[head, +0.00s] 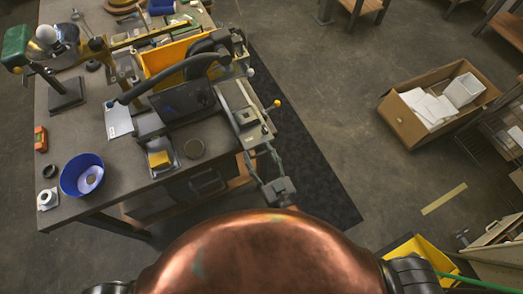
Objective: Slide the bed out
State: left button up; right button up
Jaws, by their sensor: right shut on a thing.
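A bench machine with a dark curved arm (180,75) and a dark block stands at the right side of the workbench. Its long grey bed (236,98) lies along the bench's right edge, with a small block on top and a yellow-knobbed lever at its side. My right gripper (261,146) is at the near end of the bed, shut on it; the contact is small and partly hidden by the fingers. My left gripper is not in view.
The workbench (120,160) holds a blue bowl (82,175), a yellow block in a tray (160,158) and a yellow bin (165,58). A cardboard box (402,122) stands on the floor at right.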

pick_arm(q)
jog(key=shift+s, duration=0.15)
pick_arm(e)
jog(key=shift+s+a+f, duration=0.15)
jog(key=shift+s, duration=0.05)
jog(key=o, duration=1.3)
jog(key=shift+o, duration=0.6)
jog(key=shift+s, duration=0.2)
jog(key=shift+w, duration=0.15)
jog(key=v, duration=1.2)
